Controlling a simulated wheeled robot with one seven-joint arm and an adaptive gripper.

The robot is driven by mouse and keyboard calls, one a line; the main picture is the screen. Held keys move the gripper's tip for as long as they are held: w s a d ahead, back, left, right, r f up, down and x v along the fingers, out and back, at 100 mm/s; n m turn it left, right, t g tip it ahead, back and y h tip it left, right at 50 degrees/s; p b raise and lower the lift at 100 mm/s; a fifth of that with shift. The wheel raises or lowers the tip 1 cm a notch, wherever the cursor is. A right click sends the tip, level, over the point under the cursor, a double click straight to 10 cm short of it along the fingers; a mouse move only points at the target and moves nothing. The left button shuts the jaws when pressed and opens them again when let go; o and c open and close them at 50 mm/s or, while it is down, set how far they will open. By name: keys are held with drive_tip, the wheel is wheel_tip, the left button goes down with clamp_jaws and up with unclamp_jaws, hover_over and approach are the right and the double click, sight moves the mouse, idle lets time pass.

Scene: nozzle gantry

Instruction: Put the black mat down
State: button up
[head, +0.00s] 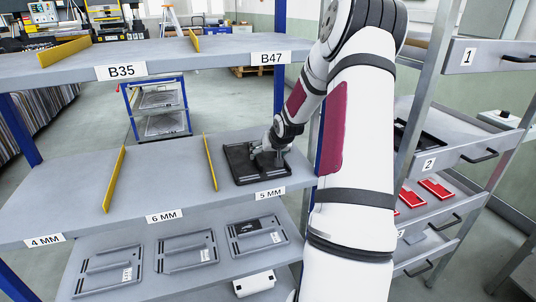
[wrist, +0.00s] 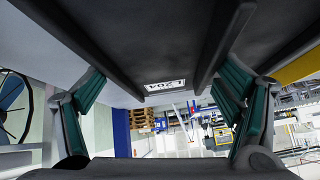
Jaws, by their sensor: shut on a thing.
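The black mat (head: 240,168), a dark tray-like plate with raised edges, is at the right end of the middle shelf, above the 5 MM label. My gripper (head: 268,150) reaches down to it from the right and is shut on it. In the wrist view the mat (wrist: 150,35) fills the top as a dark surface with ridges, with a small white label on it. The teal finger pads of my gripper (wrist: 160,88) show on both sides. I cannot tell whether the mat rests on the shelf or is slightly above it.
The middle shelf (head: 70,205) is bare left of the mat, split by yellow dividers (head: 210,163). Grey trays (head: 187,247) lie on the lower shelf. A drawer rack (head: 475,150) with red pieces (head: 435,188) stands right of my arm.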

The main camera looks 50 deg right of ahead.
drive_tip(key=o, duration=1.8)
drive_tip(key=shift+o, duration=0.2)
